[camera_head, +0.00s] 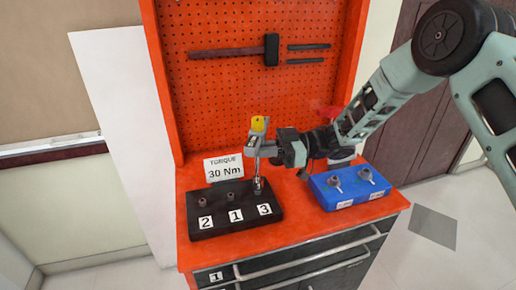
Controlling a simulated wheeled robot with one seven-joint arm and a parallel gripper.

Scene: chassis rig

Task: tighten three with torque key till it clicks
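The black block (235,225) sits on the red bench top with a row of bolts labelled 2, 1 and 3 from left to right. Bolt 2 (204,202) and bolt 1 (229,199) stand uncovered. My gripper (257,149) is above the right end of the block and appears shut on a torque key. The key has a yellow top (259,123) and a silver shaft (257,172), and it stands about upright over label 3 (264,209). Its lower end meets the bolt there; I cannot tell how fully it is seated. The fingertips are small in view.
A blue holder (350,196) with small metal tools stands to the right, under my arm. A sign (223,168) reading "TORQUE 30 Nm" stands behind the block. A red pegboard (225,100) with a hammer (270,50) rises behind. Drawers are below the bench top.

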